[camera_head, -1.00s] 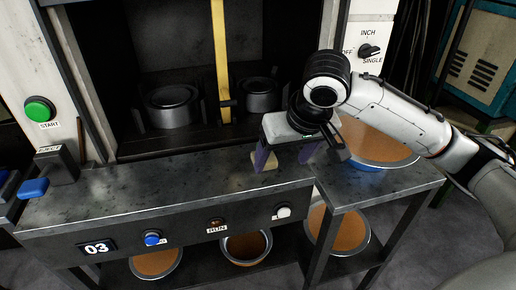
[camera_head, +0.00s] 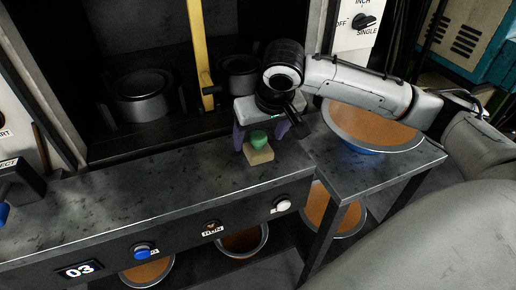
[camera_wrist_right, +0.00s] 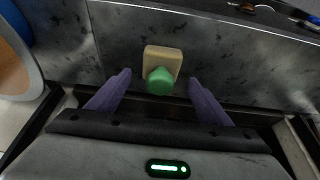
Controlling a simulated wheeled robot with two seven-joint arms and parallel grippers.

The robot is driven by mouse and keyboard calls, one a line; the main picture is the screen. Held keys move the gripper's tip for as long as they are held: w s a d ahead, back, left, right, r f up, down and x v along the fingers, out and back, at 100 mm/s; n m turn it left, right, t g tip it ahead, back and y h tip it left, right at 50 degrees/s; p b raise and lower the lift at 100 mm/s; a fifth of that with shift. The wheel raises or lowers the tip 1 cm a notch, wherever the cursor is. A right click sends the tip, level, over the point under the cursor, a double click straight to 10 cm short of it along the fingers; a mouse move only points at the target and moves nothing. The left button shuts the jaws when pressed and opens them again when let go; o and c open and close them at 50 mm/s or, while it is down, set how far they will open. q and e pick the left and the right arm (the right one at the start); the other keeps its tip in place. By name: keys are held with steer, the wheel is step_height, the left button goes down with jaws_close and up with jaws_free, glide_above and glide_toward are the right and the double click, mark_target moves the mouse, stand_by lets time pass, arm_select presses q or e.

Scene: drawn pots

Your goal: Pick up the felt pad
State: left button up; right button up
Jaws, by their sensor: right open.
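The felt pad (camera_head: 259,155) is a small beige block with a green knob (camera_head: 258,138) on top. It lies on the dark metal ledge in front of the press. In the right wrist view the pad (camera_wrist_right: 162,56) is just beyond the fingertips, with its green knob between them. My right gripper (camera_head: 259,133) is over the pad, its two purple fingers apart on either side of the knob. The wrist view shows clear gaps between the knob and both fingers. My left gripper is not in view.
The metal ledge (camera_head: 130,200) is clear to the left of the pad. A large bowl of orange-brown contents (camera_head: 375,130) stands on the side table at right. Dark pots (camera_head: 142,95) and a yellow upright bar (camera_head: 200,50) are behind, inside the press.

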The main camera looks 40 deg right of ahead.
mark_target(257, 151)
steer(key=x, duration=0.2)
steer(key=shift+w+f, duration=0.1)
steer(key=shift+f, duration=0.15)
steer(key=c, duration=1.2)
